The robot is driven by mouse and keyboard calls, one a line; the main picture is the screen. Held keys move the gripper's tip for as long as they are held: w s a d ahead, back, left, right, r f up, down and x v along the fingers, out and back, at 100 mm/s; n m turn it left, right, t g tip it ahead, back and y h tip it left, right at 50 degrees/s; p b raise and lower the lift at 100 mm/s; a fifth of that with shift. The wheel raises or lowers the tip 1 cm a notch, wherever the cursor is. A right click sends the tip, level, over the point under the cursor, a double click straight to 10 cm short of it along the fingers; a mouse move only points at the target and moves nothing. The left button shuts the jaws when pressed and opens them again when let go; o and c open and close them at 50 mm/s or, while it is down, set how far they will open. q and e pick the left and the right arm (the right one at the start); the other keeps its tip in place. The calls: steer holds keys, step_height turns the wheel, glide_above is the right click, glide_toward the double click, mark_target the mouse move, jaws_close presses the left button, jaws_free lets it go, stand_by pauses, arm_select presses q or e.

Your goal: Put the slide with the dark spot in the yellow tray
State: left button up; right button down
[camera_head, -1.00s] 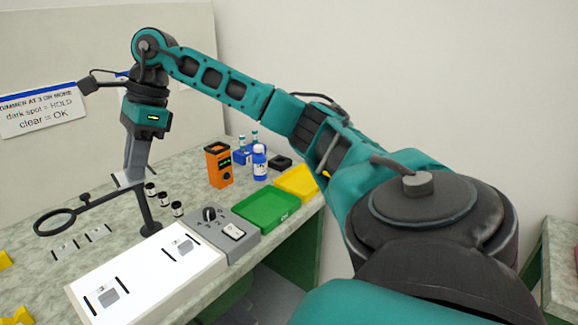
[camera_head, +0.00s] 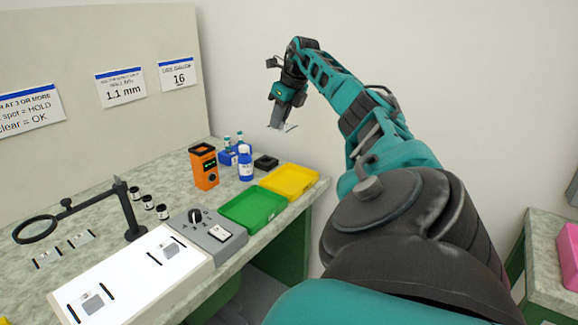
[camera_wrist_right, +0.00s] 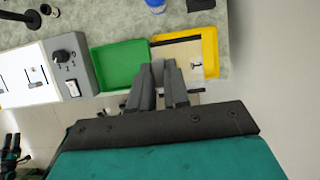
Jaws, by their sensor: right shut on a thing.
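My right gripper (camera_head: 275,124) is shut on a slide (camera_head: 290,127), held in the air above and behind the yellow tray (camera_head: 311,187). In the right wrist view the slide (camera_wrist_right: 182,52) is a thin, see-through plate at the fingertips (camera_wrist_right: 167,68), overlapping the yellow tray (camera_wrist_right: 211,46). A small dark mark shows on it; I cannot tell whether it is the spot. The yellow tray looks empty in the head view.
The green tray (camera_head: 232,222) sits beside the yellow tray. A white light panel (camera_head: 125,275) carries slides, with a grey control box (camera_head: 219,247) beside it. An orange device (camera_head: 203,168), a blue-labelled bottle (camera_head: 245,165) and a magnifier stand (camera_head: 134,225) stand on the bench.

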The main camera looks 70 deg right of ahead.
mark_target(285, 130)
steer(key=f+b, duration=0.1)
steer(key=f, duration=0.2)
steer(key=f+b, duration=0.2)
steer(key=f, duration=0.1)
steer(key=shift+s+d+f+b, duration=0.1)
steer(key=shift+s+d+b, duration=0.1)
steer(key=shift+b, duration=0.1)
step_height(285, 130, down, 9)
steer(key=b, duration=0.2)
steer(key=shift+b, duration=0.4)
steer(key=shift+w+f, duration=0.1)
steer(key=shift+f, duration=0.05)
step_height(285, 130, down, 4)
steer(key=shift+f+b, duration=0.25)
steer(key=shift+b, duration=0.15)
arm_select(q)
steer(key=shift+h, duration=0.3)
steer(key=d+f, duration=0.1)
steer(key=w+d+f, duration=0.1)
steer(key=f, duration=0.1)
steer(key=shift+w+d+f, duration=0.15)
steer(key=shift+d, duration=0.1)
arm_select(e)
steer(key=shift+f, duration=0.15)
arm_select(q)
steer(key=shift+f, duration=0.15)
arm_select(e)
steer(key=c, duration=1.4)
jaws_free()
steer(key=shift+a, duration=0.1)
